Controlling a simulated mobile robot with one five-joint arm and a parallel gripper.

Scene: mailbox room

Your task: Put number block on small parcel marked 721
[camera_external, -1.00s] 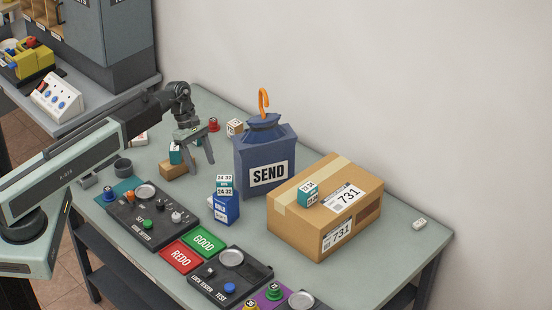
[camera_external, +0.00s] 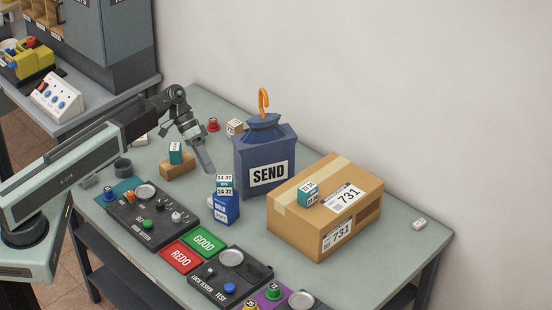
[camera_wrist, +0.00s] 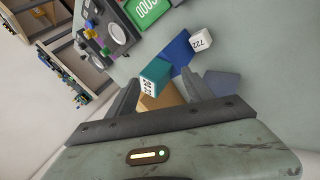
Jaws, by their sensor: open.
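A small brown parcel (camera_external: 178,167) lies on the table left of the SEND bag, and no number on it is readable. A teal-and-white number block (camera_external: 175,152) stands on top of it. My gripper (camera_external: 208,167) is open, to the right of the parcel and apart from it, with its fingers pointing down. In the wrist view the teal block (camera_wrist: 155,74) and part of the brown parcel (camera_wrist: 163,99) show between the fingers (camera_wrist: 162,79). A white block marked 722 (camera_wrist: 201,39) lies beyond, next to a blue carton (camera_wrist: 178,48).
The blue SEND bag (camera_external: 265,155) with an orange hook stands right of my gripper. The blue carton (camera_external: 226,209), topped by a number block, stands in front. A large box marked 731 (camera_external: 295,232) carries another teal block (camera_external: 307,192). Tester panels (camera_external: 150,218) line the front.

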